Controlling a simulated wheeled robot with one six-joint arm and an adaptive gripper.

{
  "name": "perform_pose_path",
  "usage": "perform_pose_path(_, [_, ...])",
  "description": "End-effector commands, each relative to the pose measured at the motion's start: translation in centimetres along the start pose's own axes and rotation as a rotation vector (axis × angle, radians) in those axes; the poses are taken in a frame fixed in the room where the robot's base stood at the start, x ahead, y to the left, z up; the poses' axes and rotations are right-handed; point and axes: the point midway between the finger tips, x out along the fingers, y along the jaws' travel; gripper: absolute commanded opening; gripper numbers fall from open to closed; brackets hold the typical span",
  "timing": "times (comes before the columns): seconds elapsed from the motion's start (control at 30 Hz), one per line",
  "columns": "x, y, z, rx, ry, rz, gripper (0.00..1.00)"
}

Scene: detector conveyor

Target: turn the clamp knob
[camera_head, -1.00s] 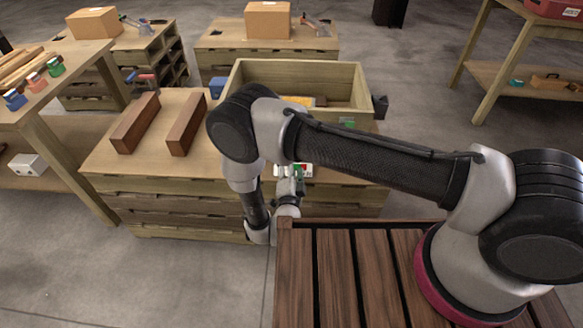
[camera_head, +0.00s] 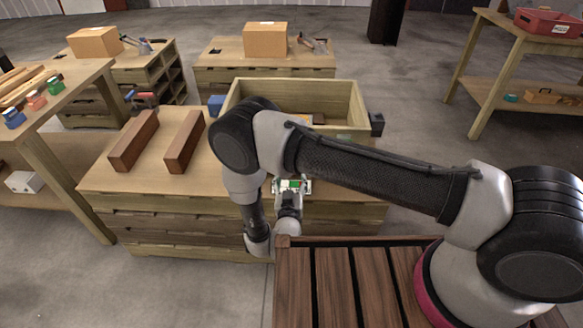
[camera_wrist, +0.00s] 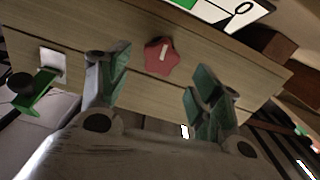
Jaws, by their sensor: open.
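A red star-shaped clamp knob (camera_wrist: 163,56) with a pale mark on its face sits on a light wooden panel in the wrist view. My gripper (camera_wrist: 158,72) is open, with one green-padded finger to the left of the knob and one to the right and lower. The knob is between the fingers in the picture, and neither finger visibly touches it. In the head view my gripper (camera_head: 291,188) is at the front of the wooden bench (camera_head: 130,185). I cannot make out the knob there.
A wooden bin (camera_head: 350,104) and two dark brown blocks (camera_head: 134,142) (camera_head: 185,143) are on the bench. In the wrist view, a green part with a black knob (camera_wrist: 22,84) is at left, and a green-and-white sign (camera_wrist: 215,8) is at top.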

Motion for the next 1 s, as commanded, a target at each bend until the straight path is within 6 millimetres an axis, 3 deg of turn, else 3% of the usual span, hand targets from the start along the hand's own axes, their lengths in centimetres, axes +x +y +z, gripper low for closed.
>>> perform_pose_path(0.3, [5.2, 0.1, 0.0, 0.004, 0.0, 0.003, 0.64])
perform_pose_path(0.7, [6.3, 0.0, 0.0, 0.004, 0.0, 0.0, 0.64])
perform_pose_path(0.97, [6.3, 0.0, 0.0, 0.004, 0.0, 0.0, 0.18])
perform_pose_path(1.0, [6.3, 0.0, 0.0, 0.004, 0.0, 0.0, 0.18])
